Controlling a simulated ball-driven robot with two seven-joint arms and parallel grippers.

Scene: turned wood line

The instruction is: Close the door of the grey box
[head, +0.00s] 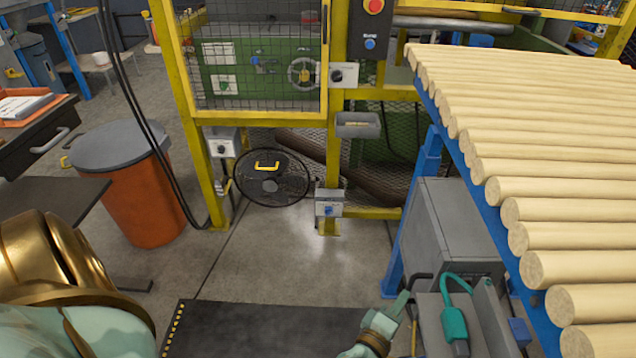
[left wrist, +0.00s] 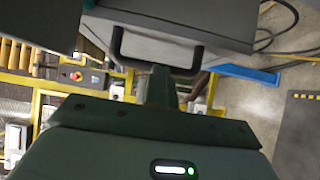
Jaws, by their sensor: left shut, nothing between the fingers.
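The grey box (head: 450,225) stands on the floor at the right, beside the blue legs of the log rack. A dark bar handle (head: 421,277) shows at its near side, and the left wrist view shows a black handle (left wrist: 155,63) on a grey face. Below the box, grey panels (head: 492,315) stick out towards me; I cannot tell how far the door stands open. A teal padlock-like piece (head: 455,322) with a looped cable lies there. My left gripper (head: 402,298) is shut and empty, its tip close to the handle; contact is unclear. My right gripper is out of view.
Several pale logs (head: 540,170) lie on the blue rack above the box. A yellow machine guard (head: 260,118) stands behind. A black mat (head: 260,328) lies on the floor in front. An orange bin (head: 140,200) stands at the left. The middle floor is clear.

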